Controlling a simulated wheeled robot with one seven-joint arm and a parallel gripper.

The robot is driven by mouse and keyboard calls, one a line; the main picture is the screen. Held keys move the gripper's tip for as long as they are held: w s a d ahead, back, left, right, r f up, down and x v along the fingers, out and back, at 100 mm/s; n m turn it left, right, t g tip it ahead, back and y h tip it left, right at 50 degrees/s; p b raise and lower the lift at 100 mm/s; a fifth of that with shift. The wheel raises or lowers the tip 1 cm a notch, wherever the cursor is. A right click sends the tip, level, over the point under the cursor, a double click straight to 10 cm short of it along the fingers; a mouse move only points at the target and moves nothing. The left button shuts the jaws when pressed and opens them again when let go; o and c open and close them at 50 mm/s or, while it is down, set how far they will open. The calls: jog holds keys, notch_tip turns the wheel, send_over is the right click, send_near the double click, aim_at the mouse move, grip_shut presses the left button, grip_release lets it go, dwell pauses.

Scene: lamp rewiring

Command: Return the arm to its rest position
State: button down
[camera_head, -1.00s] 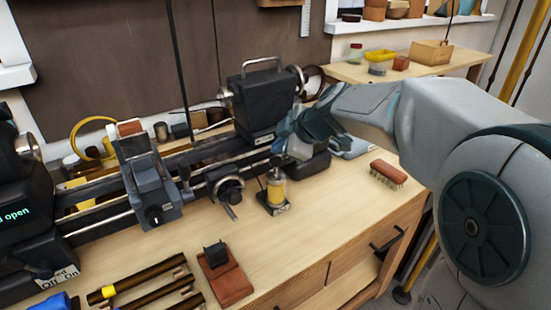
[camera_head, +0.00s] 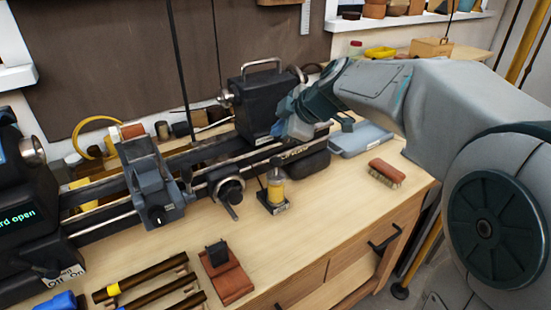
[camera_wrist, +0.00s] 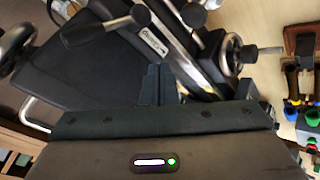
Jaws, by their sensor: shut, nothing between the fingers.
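My gripper (camera_head: 280,132) is at the end of my grey arm, which reaches in from the right in the head view. It is in front of the black tailstock (camera_head: 262,100) of the lathe, above the right end of the lathe bed. In the wrist view my gripper (camera_wrist: 158,70) shows as dark fingers close together, shut with nothing between them. The lathe and its levers lie beyond the fingers there. I cannot tell whether the fingers touch the tailstock.
A yellow oil bottle (camera_head: 275,187) stands in front of the lathe. A brush (camera_head: 386,173) lies on the bench at right, with a grey-blue flat case (camera_head: 360,138) behind it. Dark rods (camera_head: 150,278) and a red-brown block (camera_head: 226,279) lie in front.

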jog(key=s+d+f+m+g+h+p, duration=0.1)
jog(key=s+d+f+m+h, duration=0.1)
jog(key=s+d+m, duration=0.3)
jog(key=s+d+f+m+g+h+p, duration=0.1)
jog(key=s+d+f+m+h, duration=0.1)
jog(key=s+d+f+m, duration=0.2)
jog(key=s+d+f+m+g+h+p, duration=0.1)
jog(key=s+d+f+m+h, duration=0.1)
jog(key=s+d+m, duration=0.3)
jog(key=s+f+m, duration=0.1)
jog(key=s+m, duration=0.3)
jog(key=s, duration=0.6)
jog(key=shift+s+d+f+g+h, duration=0.25)
jog(key=shift+d+f+g+h, duration=0.05)
jog(key=shift+d+f, duration=0.05)
jog(key=c, duration=2.1)
grip_release()
jog(key=shift+c, duration=0.2)
jog(key=o, duration=0.5)
jog(key=shift+o, duration=0.4)
jog(key=shift+d+m, duration=0.1)
jog(key=shift+m, duration=0.2)
